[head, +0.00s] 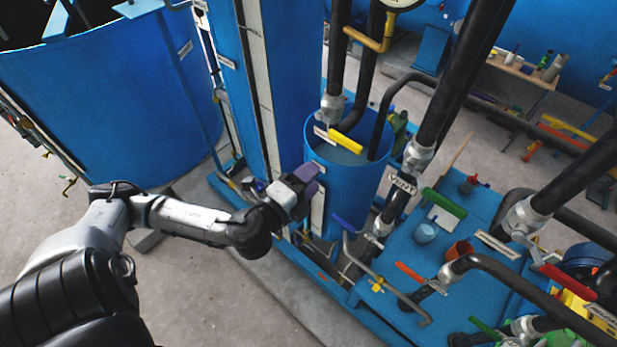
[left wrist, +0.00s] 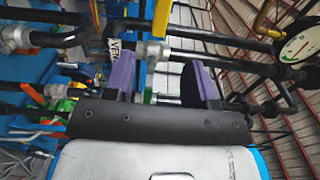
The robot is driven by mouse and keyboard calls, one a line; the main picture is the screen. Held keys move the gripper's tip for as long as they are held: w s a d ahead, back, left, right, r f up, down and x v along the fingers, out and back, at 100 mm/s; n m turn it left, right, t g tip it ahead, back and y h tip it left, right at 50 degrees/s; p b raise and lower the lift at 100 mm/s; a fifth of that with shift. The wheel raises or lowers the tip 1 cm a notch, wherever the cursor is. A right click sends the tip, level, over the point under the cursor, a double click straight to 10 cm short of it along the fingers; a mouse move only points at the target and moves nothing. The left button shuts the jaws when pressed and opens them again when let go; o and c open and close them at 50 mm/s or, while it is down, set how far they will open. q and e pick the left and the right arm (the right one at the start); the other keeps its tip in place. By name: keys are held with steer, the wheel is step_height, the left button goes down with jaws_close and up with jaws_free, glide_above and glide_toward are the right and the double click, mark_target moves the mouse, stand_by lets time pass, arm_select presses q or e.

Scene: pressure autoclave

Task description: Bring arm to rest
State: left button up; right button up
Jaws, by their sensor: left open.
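My left arm comes in from the left in the head view, stretched toward the blue machine. My left gripper (head: 305,180) has purple fingers and is in front of the blue column and the blue cylindrical tank (head: 345,185). In the left wrist view the two purple fingers of my left gripper (left wrist: 160,78) stand apart with nothing held between them. A pipe and a valve fitting show beyond the fingers. In the head view I cannot tell whether the fingers touch the tank. My right gripper is not in view.
A large blue vat (head: 100,100) stands at the upper left. Bare concrete floor (head: 225,300) lies below my arm. A gauge (left wrist: 297,48) shows in the wrist view.

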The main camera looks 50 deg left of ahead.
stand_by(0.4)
arm_select(q)
steer(key=s+a+f+n+g+y, duration=0.1)
steer(key=s+f+n+g, duration=0.2)
steer(key=f+n+g, duration=0.6)
steer(key=s+d+f+n+g+h, duration=0.4)
steer(key=s+d+f, duration=0.7)
steer(key=s+f, duration=0.3)
steer(key=shift+s+n+g, duration=0.6)
steer(key=shift+s, duration=0.05)
